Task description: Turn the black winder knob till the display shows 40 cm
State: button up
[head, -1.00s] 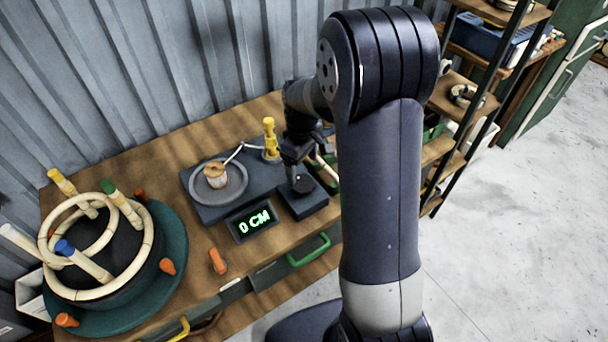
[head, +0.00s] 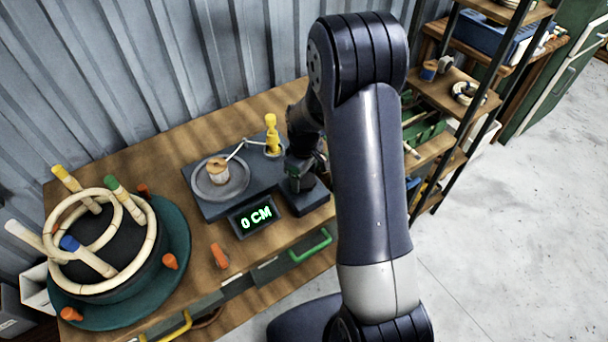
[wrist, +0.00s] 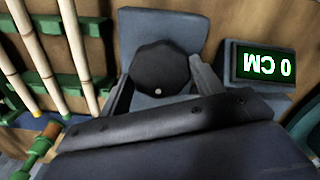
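The black winder knob (wrist: 160,72) sits on its blue-grey block (wrist: 190,25) in the wrist view. My gripper (wrist: 163,88) is open, with one finger on each side of the knob's near part. A gap shows at the right finger; I cannot tell if the left one touches. In the head view my gripper (head: 298,176) is low over the block and partly hides the knob. The display (head: 257,217) reads 0 CM in green; it appears upside down in the wrist view (wrist: 265,66). The winder's round plate (head: 237,187) carries a spool (head: 217,168).
A yellow post (head: 271,133) with a thin arm stands behind the knob block. A green round former (head: 180,262) with rattan rings and pegs is at the left. Pale sticks (wrist: 75,50) lie in a green rack beside the block. Shelves (head: 445,90) stand at the right.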

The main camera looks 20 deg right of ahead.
jog(key=c, duration=0.6)
jog(key=shift+m, duration=0.4)
jog(key=m+b, duration=0.2)
jog(key=m, duration=0.1)
jog(key=shift+f+m, duration=0.1)
jog(key=shift+m, duration=0.2)
jog(key=m+b, duration=0.2)
jog(key=m, duration=0.3)
jog(key=m+b, duration=0.1)
jog(key=m, duration=0.5)
jog(key=shift+m+b, duration=0.35)
jog(key=shift+m, duration=0.05)
jog(key=m, duration=0.5)
jog(key=shift+m+b, duration=0.3)
jog(key=shift+b, duration=0.1)
